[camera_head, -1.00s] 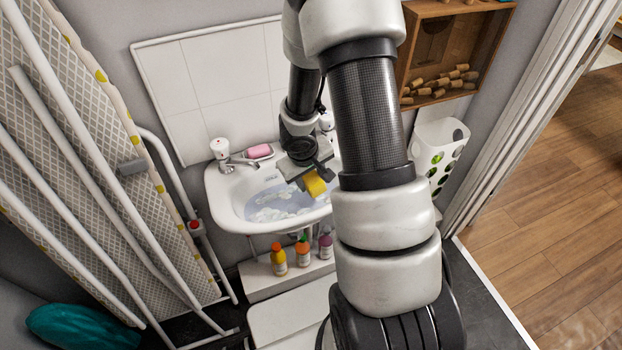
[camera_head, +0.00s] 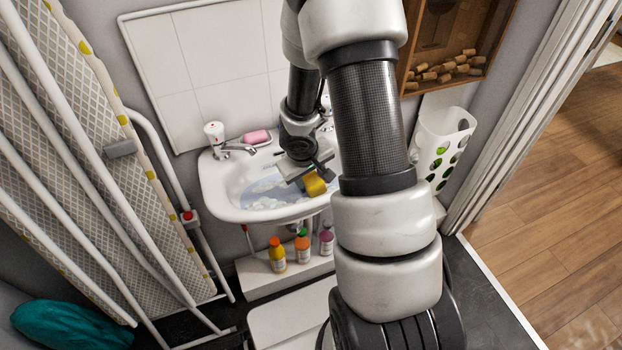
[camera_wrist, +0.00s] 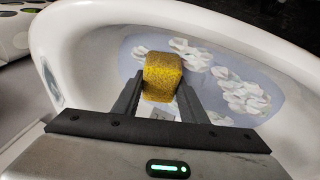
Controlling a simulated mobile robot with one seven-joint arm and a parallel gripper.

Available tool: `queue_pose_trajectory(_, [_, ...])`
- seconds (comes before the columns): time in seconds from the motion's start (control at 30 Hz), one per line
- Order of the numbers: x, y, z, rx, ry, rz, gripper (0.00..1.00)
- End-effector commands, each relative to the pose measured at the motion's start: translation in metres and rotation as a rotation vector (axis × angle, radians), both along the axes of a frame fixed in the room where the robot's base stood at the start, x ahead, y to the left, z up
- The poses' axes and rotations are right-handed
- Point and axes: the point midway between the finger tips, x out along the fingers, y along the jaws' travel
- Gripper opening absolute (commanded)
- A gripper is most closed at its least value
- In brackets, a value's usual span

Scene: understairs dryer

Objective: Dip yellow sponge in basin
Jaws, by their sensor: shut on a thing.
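The yellow sponge (camera_head: 315,184) is held between the fingers of my gripper (camera_head: 309,178), above the white basin (camera_head: 222,200). In the wrist view the sponge (camera_wrist: 162,77) sits between the two dark fingertips of my gripper (camera_wrist: 160,92), over the bluish water (camera_wrist: 205,75) with white foam clumps in the basin (camera_wrist: 75,30). I cannot tell whether the sponge's underside touches the water. My arm hides the right part of the basin in the head view.
A tap (camera_head: 235,150) and a pink soap (camera_head: 256,137) are on the basin's back rim. Several bottles (camera_head: 277,255) stand on a ledge below. An ironing board (camera_head: 95,150) leans at left. A white perforated bin (camera_head: 440,150) hangs at right.

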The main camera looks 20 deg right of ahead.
Motion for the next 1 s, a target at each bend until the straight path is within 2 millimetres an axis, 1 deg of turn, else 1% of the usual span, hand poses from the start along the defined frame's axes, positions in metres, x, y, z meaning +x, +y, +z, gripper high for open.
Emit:
queue_pose_trajectory(0.23, [0.000,0.000,0.000,0.000,0.000,0.000,0.21])
queue_pose_trajectory(0.33, [0.000,0.000,0.004,0.000,0.000,0.000,0.21])
queue_pose_trajectory(1.0, [0.000,0.000,0.059,0.000,0.000,0.000,0.21])
